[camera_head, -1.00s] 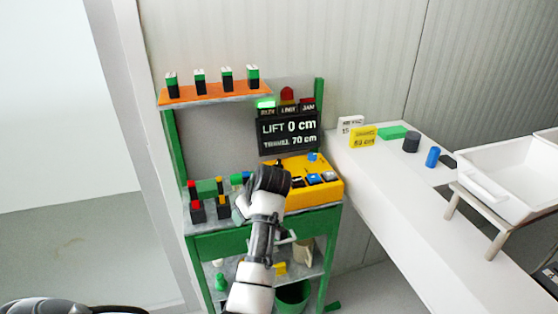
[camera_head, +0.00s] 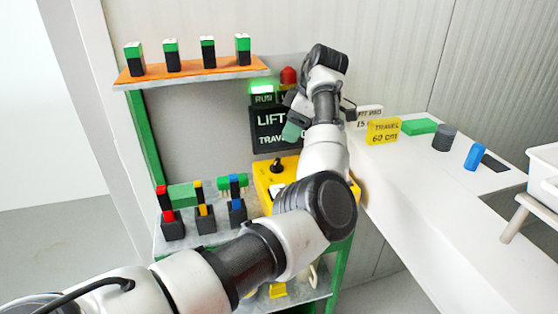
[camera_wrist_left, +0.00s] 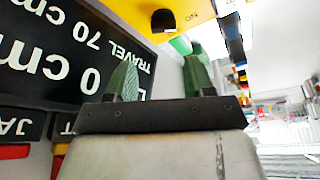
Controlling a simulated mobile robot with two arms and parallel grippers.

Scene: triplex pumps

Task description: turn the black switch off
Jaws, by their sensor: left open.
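The yellow control box (camera_head: 263,190) stands on the green bench, partly hidden behind my left arm. A black switch (camera_head: 277,166) stands on its top. My right gripper is not in view.
The black display board (camera_head: 262,127) is close behind the left gripper; its RUN lamp (camera_head: 262,93) is lit green. Several small switch-like blocks (camera_head: 204,215) stand on the bench left of the box. An orange shelf (camera_head: 190,77) is above. A white counter (camera_head: 425,190) lies right.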

